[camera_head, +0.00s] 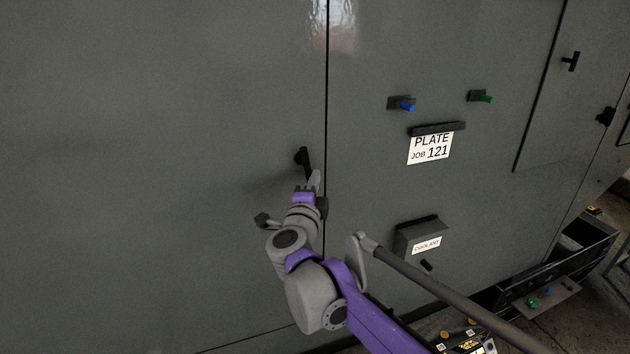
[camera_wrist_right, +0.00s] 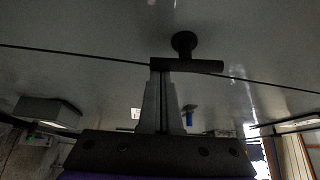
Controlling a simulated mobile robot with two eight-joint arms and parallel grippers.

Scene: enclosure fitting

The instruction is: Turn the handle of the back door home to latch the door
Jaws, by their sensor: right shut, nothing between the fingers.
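The black handle (camera_head: 304,160) sits on the large grey door panel (camera_head: 150,130), just left of a vertical seam. Its bar points nearly downward, roughly along the seam. In the right wrist view the handle's bar (camera_wrist_right: 200,66) crosses in front of the fingertips, with its round post behind it. My right gripper (camera_head: 315,180) is shut and empty at the lower end of the bar. In the wrist view its fingertips (camera_wrist_right: 162,72) meet one end of the bar; I cannot tell whether they touch. My left gripper is not in view.
Right of the seam are a blue knob (camera_head: 406,105), a green knob (camera_head: 486,98), a plate sign (camera_head: 430,148) and a protruding coolant box (camera_head: 420,236). Another black handle (camera_head: 571,61) is on a panel at far right. The left panel is mostly bare.

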